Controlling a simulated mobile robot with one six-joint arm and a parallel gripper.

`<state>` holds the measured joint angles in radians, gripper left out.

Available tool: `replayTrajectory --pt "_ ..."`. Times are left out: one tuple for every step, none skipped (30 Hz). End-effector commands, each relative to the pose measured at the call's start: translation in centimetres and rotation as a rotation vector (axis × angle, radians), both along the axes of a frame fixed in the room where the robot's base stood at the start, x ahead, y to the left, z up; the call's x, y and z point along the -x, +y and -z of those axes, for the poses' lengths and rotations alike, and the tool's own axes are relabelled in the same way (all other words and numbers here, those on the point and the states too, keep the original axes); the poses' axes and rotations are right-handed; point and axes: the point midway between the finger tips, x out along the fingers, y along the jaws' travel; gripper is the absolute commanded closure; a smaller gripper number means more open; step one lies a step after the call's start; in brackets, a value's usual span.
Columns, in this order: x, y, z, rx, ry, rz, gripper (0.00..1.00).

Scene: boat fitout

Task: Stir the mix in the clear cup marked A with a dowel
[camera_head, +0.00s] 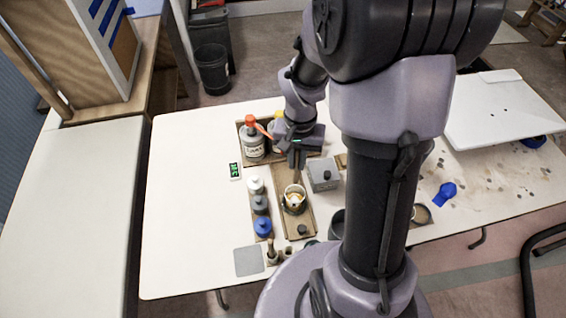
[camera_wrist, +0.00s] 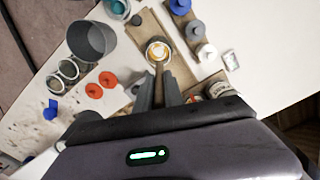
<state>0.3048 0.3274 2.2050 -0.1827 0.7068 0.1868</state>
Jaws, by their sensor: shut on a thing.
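My gripper (camera_head: 297,160) is above the wooden board on the white table, shut on a thin wooden dowel (camera_wrist: 159,72). The dowel points down and its lower end is inside a small cup (camera_head: 294,208). The cup stands upright on the board, with white and orange-brown contents. It also shows in the wrist view (camera_wrist: 149,45), just beyond the fingertips (camera_wrist: 159,92). No letter is readable on the cup. The dowel's tip is hidden in the mix; I cannot tell whether it touches the bottom.
White, grey and blue-capped bottles (camera_head: 263,227) stand in a row left of the board (camera_head: 305,222). A grey box (camera_head: 323,174) is close on the right. A large grey cup (camera_wrist: 92,40) is beside the board.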

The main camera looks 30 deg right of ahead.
Motion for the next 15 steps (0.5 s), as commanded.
replayTrajectory --pt "0.0 0.0 0.3 -0.001 0.001 0.0 1.0" --pt "0.0 0.0 0.5 -0.001 0.001 0.0 1.0" --pt "0.0 0.0 0.8 -0.001 0.001 0.0 1.0" --pt "0.0 0.0 1.0 -0.001 0.001 0.0 1.0" --pt "0.0 0.0 1.3 -0.001 0.001 0.0 1.0" --pt "0.0 0.0 1.7 -0.001 0.001 0.0 1.0" --pt "0.0 0.1 2.0 -0.001 0.001 0.0 1.0" --pt "0.0 0.1 2.3 -0.001 0.001 -0.001 1.0" --pt "0.0 0.1 2.8 -0.001 0.001 -0.001 1.0" --pt "0.0 0.1 3.1 -0.001 0.001 -0.001 1.0" --pt "0.0 0.1 3.5 -0.001 0.001 -0.001 1.0" --pt "0.0 0.1 3.9 -0.001 0.001 -0.001 1.0" --pt "0.0 0.1 4.3 -0.001 0.001 -0.001 1.0" --pt "0.0 0.1 4.6 -0.001 0.001 -0.001 1.0" --pt "0.0 0.1 5.1 -0.001 0.001 -0.001 1.0"
